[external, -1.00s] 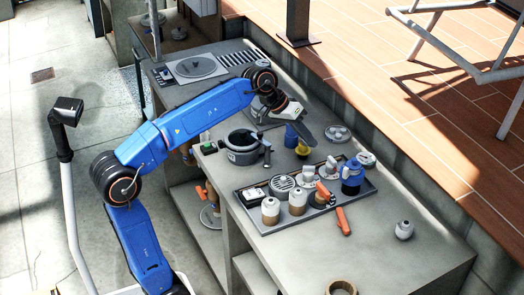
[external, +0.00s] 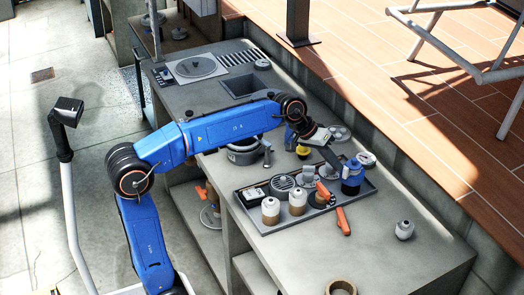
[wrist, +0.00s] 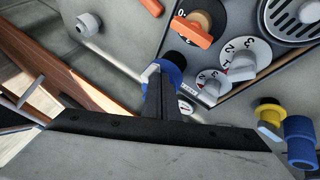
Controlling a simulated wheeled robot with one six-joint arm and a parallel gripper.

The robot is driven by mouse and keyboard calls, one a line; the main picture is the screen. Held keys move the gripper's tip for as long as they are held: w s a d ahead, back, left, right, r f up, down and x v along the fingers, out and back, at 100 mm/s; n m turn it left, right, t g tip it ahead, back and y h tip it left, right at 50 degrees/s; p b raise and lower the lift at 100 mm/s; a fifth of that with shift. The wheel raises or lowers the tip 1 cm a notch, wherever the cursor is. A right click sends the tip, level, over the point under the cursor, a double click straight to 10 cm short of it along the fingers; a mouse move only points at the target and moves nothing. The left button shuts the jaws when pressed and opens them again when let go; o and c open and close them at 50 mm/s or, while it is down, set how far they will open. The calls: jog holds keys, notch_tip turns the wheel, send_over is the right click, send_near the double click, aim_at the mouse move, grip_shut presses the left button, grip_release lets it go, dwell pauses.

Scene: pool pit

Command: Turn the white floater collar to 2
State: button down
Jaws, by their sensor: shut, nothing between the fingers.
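Two white numbered dials with pale grips sit in the dark tray; one dial (wrist: 262,51) shows digits including 1 and 2, and the smaller dial (wrist: 205,77) is nearer my fingers. I cannot tell for sure which is the white floater collar, or its setting. In the external view their pale tops show at the tray's back, one at the left (external: 308,174). My gripper (external: 337,163) is shut and empty, pointing down above the back of the tray.
White-topped jars (external: 270,207) stand at the tray's front left. The counter's right part is mostly clear.

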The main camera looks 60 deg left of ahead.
jog(key=shift+d, duration=0.15)
jog(key=shift+w+d, duration=0.2)
jog(key=shift+d, duration=0.7)
jog(key=shift+a, duration=0.15)
jog(key=shift+w+a, duration=0.1)
jog(key=shift+a, duration=0.55)
jog(key=shift+a, duration=0.1)
